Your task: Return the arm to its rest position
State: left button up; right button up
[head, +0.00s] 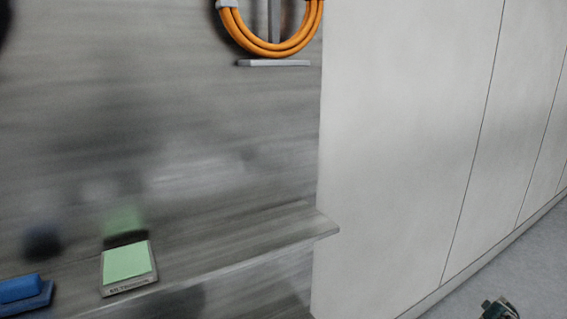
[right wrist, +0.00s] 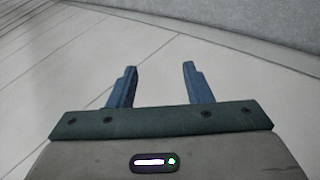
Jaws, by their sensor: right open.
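My right gripper (right wrist: 158,72) shows in the right wrist view. Its two blue fingers stand well apart with nothing between them. Beyond the fingers is a pale panelled surface. In the head view only a small dark green part of my own body (head: 499,308) shows at the bottom right edge, over the grey floor. My left gripper is in neither view.
A grey counter (head: 230,248) holds a small device with a green face (head: 128,263) and a blue object (head: 24,291). Pale wall panels (head: 410,130) fill the right; the grey floor (head: 535,260) there looks clear.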

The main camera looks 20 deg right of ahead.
jog(key=s+d+f+n+g, duration=0.15)
jog(key=s+f, duration=0.25)
jog(key=s, duration=0.6)
jog(key=s+f+n+t, duration=0.1)
jog(key=s+f+n, duration=0.25)
jog(key=s, duration=0.65)
jog(key=s+a+f+m+g+y, duration=0.15)
jog(key=s+a+f, duration=0.25)
jog(key=a+f, duration=0.95)
jog(key=s+a+f+m+y, duration=0.2)
jog(key=s+a+f+y, duration=0.1)
jog(key=a+f, duration=1.05)
jog(key=s+a+f+y, duration=0.1)
jog(key=a+f, duration=0.2)
jog(key=a, duration=0.9)
jog(key=s+a+f+y+b, duration=0.1)
jog(key=a+f+y, duration=0.1)
jog(key=a, duration=1)
jog(key=s+a+f+m+y+b, duration=0.1)
jog(key=a+f, duration=0.3)
jog(key=a, duration=0.9)
jog(key=shift+s+f+g, duration=0.15)
jog(key=shift+f+g, duration=0.1)
jog(key=shift+g, duration=0.05)
jog(key=shift+y, duration=0.25)
